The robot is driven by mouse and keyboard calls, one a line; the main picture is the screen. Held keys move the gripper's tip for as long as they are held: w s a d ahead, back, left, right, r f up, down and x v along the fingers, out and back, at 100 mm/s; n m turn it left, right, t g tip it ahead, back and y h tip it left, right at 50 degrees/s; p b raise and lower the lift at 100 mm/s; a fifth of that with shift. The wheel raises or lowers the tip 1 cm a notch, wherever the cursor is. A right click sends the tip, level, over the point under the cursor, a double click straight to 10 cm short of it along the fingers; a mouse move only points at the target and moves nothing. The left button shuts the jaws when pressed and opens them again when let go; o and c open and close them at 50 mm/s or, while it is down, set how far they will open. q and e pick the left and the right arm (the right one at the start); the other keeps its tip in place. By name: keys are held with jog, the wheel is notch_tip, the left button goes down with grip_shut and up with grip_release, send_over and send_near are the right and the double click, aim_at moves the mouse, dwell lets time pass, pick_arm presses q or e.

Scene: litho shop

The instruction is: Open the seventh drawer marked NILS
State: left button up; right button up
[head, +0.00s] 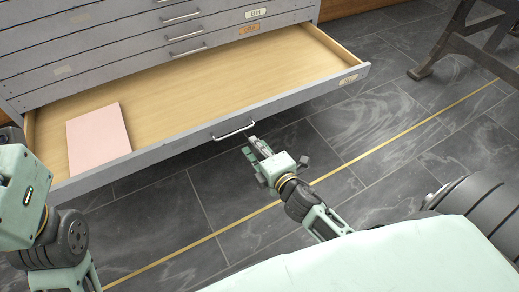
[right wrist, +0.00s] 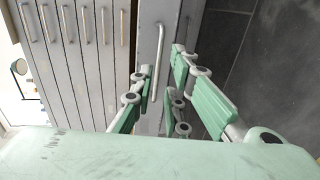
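A wide, shallow grey drawer (head: 300,100) with a wooden inside stands pulled far out of the cabinet. Its front has a metal bar handle (head: 234,131) and a small label (head: 348,79) too small to read at the right end. My right gripper (head: 251,146) is just in front of the handle, slightly right of its middle. In the right wrist view, the right gripper (right wrist: 165,65) has its fingers apart, with the handle (right wrist: 156,50) seen between and beyond them. Contact with the handle cannot be told. My left arm shows at the left edge; its gripper is out of view.
A pink sheet or pad (head: 98,138) lies in the drawer's left part. Closed drawers of the cabinet (head: 110,45) with handles and labels are above. The dark tiled floor (head: 390,115) is clear to the right, with a metal stand leg (head: 440,50) at top right.

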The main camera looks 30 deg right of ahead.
jog(key=shift+v, duration=1.2)
